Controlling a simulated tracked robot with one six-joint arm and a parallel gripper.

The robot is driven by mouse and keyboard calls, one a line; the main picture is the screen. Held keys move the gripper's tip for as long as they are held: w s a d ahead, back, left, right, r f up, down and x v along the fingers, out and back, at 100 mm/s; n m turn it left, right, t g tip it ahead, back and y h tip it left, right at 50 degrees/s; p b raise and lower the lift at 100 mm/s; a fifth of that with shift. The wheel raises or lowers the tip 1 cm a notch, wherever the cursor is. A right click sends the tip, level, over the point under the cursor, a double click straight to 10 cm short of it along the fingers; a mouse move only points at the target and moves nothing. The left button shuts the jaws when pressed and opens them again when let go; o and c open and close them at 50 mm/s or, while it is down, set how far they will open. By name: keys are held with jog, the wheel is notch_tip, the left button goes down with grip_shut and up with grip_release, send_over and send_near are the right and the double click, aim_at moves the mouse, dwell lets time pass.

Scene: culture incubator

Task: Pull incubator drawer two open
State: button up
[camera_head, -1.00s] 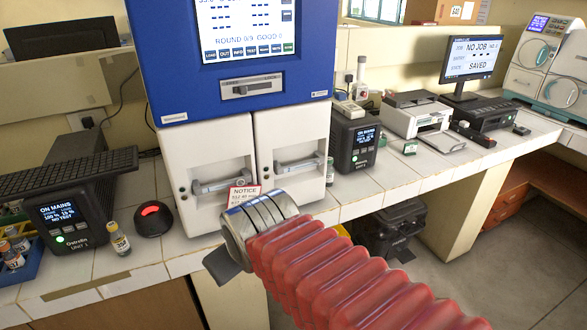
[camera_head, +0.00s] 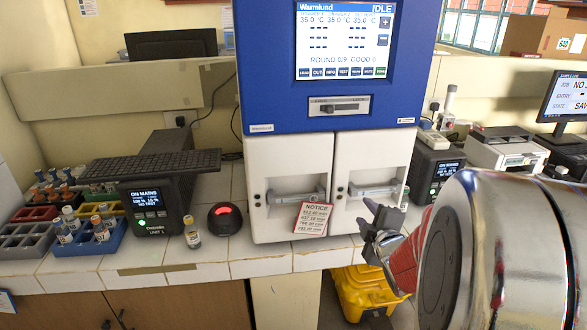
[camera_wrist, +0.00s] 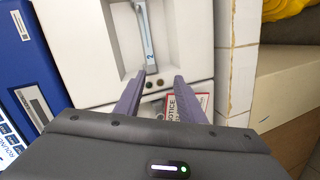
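The incubator (camera_head: 333,109) has a blue upper body and two white drawers side by side. The left drawer (camera_head: 262,221) and the right drawer (camera_head: 347,216) each have a grey horizontal handle, and both look closed. The right drawer's handle (camera_head: 377,189) also shows in the wrist view (camera_wrist: 146,35), marked with what looks like a 2. My gripper (camera_head: 372,220) is in front of the right drawer, a little below its handle. In the wrist view its two fingers (camera_wrist: 160,82) are apart with nothing between them, and the handle lies beyond their tips.
A dark power unit (camera_head: 151,209), a red-topped round device (camera_head: 225,216) and a vial (camera_head: 192,234) stand left on the tiled bench. A yellow case (camera_head: 364,292) is below. A printer (camera_head: 503,153) stands right.

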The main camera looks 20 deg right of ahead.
aim_at(370, 193)
jog(key=s+d+n+t, duration=0.1)
jog(key=s+d+n, duration=0.1)
jog(key=s+d+f+n+t, duration=0.1)
jog(key=s+d+n+t, duration=0.1)
jog(key=shift+d+f+t+y, duration=0.15)
jog(key=shift+t+y, duration=0.15)
jog(key=shift+w, duration=0.1)
jog(key=x, duration=1.4)
jog(key=shift+c, duration=0.2)
jog(key=shift+f, duration=0.1)
grip_shut()
